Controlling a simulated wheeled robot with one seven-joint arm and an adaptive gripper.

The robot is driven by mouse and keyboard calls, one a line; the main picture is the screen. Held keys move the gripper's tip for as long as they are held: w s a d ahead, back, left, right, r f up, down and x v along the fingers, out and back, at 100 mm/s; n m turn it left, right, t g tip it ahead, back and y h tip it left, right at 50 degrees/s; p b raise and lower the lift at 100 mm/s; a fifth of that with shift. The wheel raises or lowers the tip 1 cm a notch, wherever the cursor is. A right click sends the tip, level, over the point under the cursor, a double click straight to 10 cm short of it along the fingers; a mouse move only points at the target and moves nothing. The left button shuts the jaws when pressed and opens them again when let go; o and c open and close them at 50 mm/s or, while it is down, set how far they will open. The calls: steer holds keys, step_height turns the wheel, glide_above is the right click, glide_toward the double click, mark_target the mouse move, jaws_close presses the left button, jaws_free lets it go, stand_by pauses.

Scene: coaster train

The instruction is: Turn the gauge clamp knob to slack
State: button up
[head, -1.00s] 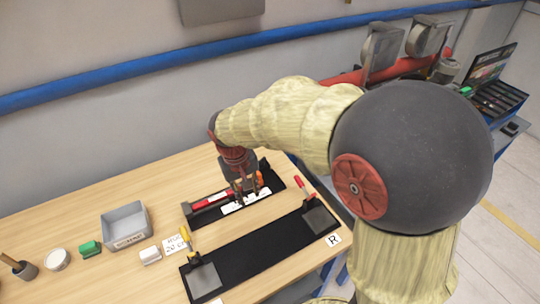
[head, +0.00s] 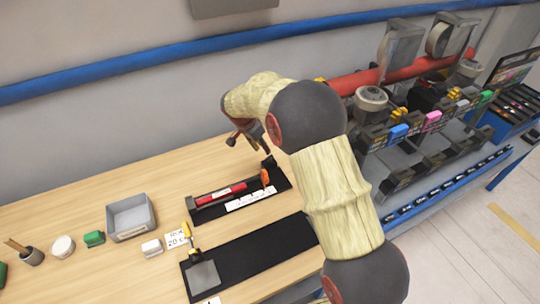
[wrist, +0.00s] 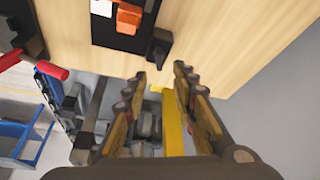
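The gauge is a black fixture (head: 205,212) with a red bar (head: 222,194) and a white label strip (head: 251,199) on the wooden bench. An orange knob (head: 265,177) stands at its right end. In the wrist view the orange knob (wrist: 129,18) is at the top, beside a white part, on the black fixture. I cannot read its setting. My gripper (head: 250,145) is above and behind the knob in the head view, apart from it. In the wrist view my gripper (wrist: 160,75) is open with nothing between its fingers; the knob lies beyond the fingertips.
A long black mat (head: 260,250) lies in front, with a yellow-handled clamp (head: 188,238); a red handle (wrist: 45,68) shows in the wrist view. A grey bin (head: 130,217), white block (head: 152,248) and card (head: 177,238) stand left. A cluttered rack (head: 430,150) stands right.

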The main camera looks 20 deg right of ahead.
mark_target(269, 156)
steer(key=x, duration=0.7)
steer(key=shift+f+b, duration=0.35)
steer(key=shift+b, duration=0.05)
steer(key=shift+d, duration=0.1)
steer(key=c, duration=0.3)
steer(key=c, duration=0.4)
jaws_close()
